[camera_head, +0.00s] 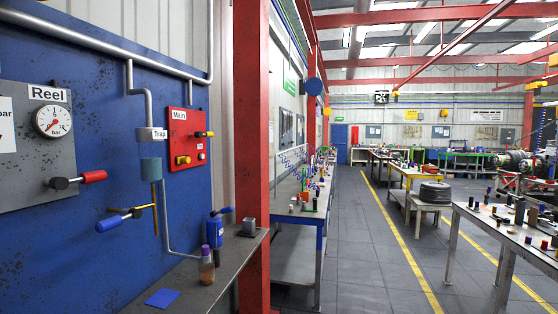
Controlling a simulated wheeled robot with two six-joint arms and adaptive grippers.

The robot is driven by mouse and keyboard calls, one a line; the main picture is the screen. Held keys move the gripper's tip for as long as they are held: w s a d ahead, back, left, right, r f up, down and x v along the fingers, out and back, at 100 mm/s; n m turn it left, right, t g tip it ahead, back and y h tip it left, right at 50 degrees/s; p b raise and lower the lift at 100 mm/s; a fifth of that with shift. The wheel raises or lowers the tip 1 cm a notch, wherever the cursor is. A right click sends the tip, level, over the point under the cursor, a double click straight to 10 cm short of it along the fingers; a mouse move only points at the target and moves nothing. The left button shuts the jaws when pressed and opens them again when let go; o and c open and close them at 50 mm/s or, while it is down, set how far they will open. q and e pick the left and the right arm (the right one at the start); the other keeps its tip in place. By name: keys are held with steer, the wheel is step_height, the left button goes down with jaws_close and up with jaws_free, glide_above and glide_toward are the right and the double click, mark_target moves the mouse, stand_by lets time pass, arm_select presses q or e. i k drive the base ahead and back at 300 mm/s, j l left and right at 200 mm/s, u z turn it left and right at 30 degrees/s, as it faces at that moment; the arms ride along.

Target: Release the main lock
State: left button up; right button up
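A red panel (187,138) labelled "Main" is on the blue wall board, left of a red column. I cannot tell at this size which part is the lock. Neither of my grippers is in view.
Left of the panel are a "Trap" unit (151,134), a blue-handled valve (118,219) and a grey "Reel" panel (35,145) with a gauge and red handle. Below, a shelf (228,262) holds a bottle (206,266) and a blue canister (216,228). The aisle floor (375,240) is clear.

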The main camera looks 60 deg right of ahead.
mark_target(185, 159)
steer(key=z, duration=1.2)
steer(key=i+l+z, duration=0.35)
steer(key=i+l, duration=0.65)
steer(key=i, duration=0.1)
